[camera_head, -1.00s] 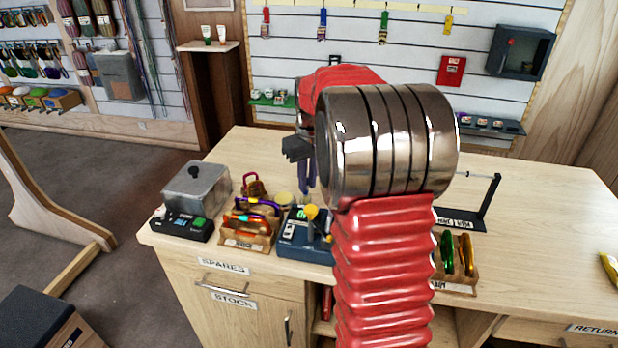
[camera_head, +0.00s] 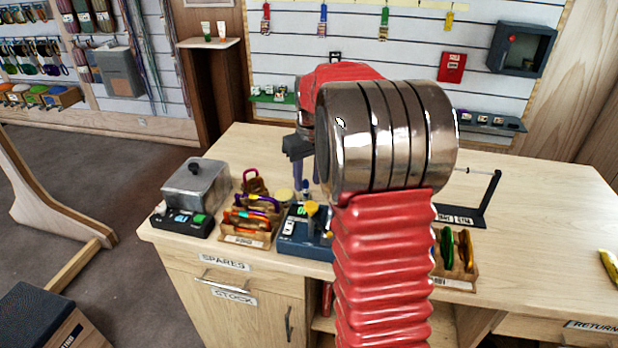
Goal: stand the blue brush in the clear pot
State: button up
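My gripper (camera_head: 306,180) points down over the back of the counter, partly hidden by my own arm. Its two slim bluish fingers are spread apart, so it looks open. A small blue upright piece, which appears to be the blue brush (camera_head: 305,189), shows between and just below the fingertips. It seems upright and not gripped. I cannot make out the clear pot; it may be hidden behind the blue device or too faint to see. I cannot tell whether the brush stands in it.
A blue device (camera_head: 290,246) with a yellow knob stands in front of the gripper. A black stand (camera_head: 487,200) is at right.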

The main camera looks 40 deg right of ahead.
notch_tip(320, 180, up, 14)
jog(key=s, duration=0.1)
jog(key=shift+s+a+f, duration=0.2)
jog(key=shift+s, duration=0.15)
dwell(0.4)
dwell(1.0)
